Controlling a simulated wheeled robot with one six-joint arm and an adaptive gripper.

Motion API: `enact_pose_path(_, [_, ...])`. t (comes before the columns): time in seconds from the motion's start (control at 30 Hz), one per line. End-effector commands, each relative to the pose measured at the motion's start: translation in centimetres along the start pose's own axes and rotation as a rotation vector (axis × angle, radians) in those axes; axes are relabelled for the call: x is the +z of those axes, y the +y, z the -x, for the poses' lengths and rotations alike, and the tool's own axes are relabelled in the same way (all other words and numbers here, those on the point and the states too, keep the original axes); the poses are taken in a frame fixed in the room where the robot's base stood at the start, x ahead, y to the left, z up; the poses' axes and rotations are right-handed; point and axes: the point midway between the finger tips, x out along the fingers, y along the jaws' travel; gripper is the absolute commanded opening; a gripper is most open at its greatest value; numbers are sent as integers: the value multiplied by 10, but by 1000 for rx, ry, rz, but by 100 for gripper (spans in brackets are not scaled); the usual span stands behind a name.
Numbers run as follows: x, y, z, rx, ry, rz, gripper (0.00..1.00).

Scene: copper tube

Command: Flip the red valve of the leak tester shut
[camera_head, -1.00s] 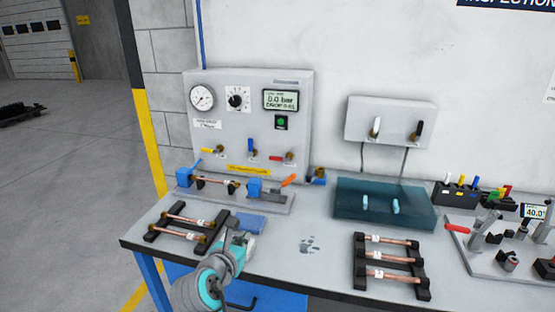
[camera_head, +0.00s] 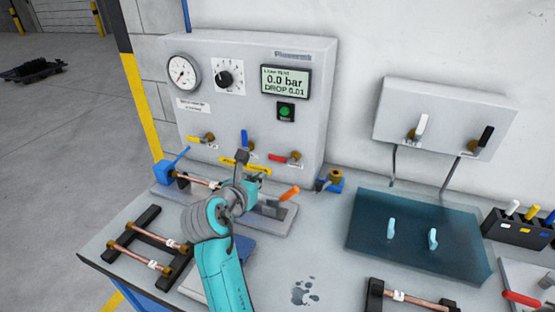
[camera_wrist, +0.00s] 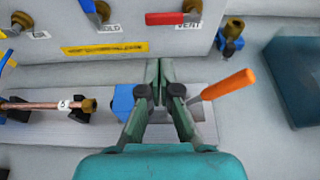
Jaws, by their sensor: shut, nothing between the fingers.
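The leak tester (camera_head: 232,100) is a grey box with a gauge, a dial and a display reading 0.0 bar. Its red valve (camera_head: 279,157) sits low on the right of the panel, with its handle lying sideways to the left of a brass body. In the wrist view the red handle (camera_wrist: 165,18) is at the top, above a VENT label. My gripper (camera_wrist: 159,66) is shut and empty, below the red handle in that view and apart from it. In the head view my arm mostly hides the fingers.
A blue valve handle (camera_head: 244,138) and a yellow one (camera_head: 194,139) are left of the red valve. A clamp with an orange handle (camera_wrist: 230,84) stands right of my fingers. A copper tube (camera_wrist: 42,105) lies in the fixture to the left. A blue mat (camera_head: 365,235) lies right.

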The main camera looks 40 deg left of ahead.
Motion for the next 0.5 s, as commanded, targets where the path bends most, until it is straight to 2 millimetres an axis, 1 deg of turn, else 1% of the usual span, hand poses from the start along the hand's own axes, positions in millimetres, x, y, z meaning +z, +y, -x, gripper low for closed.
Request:
enact_pose_path(0.33, [0, 0, -1, 0, 0, 0, 0])
enact_pose_path(0.43, [0, 0, -6, -1, 0, 0, 0])
enact_pose_path(0.5, [0, 0, -13, -1, 0, 0, 0])
